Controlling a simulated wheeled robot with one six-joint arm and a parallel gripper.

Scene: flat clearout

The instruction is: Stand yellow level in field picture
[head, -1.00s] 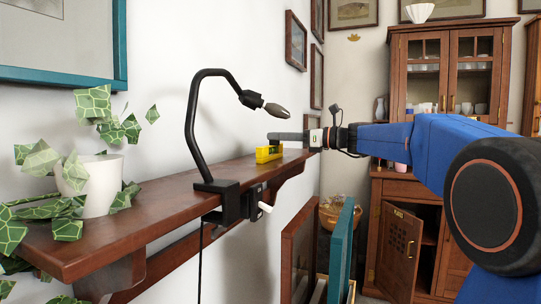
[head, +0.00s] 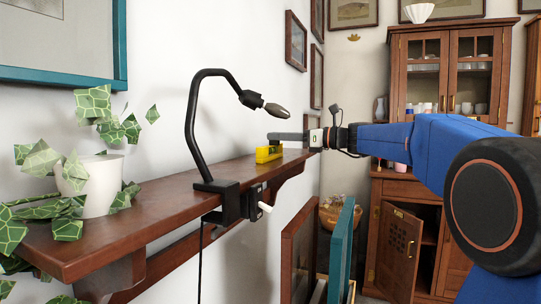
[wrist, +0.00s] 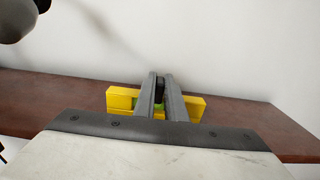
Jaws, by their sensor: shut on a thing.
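The yellow level (head: 268,154) is on the wooden wall shelf (head: 150,205), near its far end. It also shows in the wrist view (wrist: 191,108), lying crosswise under my fingers, with a bit of green at its middle. My gripper (head: 285,137) reaches in from the right over the shelf; in the wrist view its two grey fingers (wrist: 160,92) are close together at the level's middle, shut on it. The fingers hide the level's centre. I cannot tell whether its underside touches the shelf. A picture with a teal frame (head: 120,45) hangs on the wall at upper left.
A black clamp lamp (head: 192,130) arches over the shelf, its head close to my gripper. A potted ivy (head: 100,185) stands at the near end. Framed pictures (head: 342,245) lean below the shelf, by a wooden cabinet (head: 410,215) with an open door.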

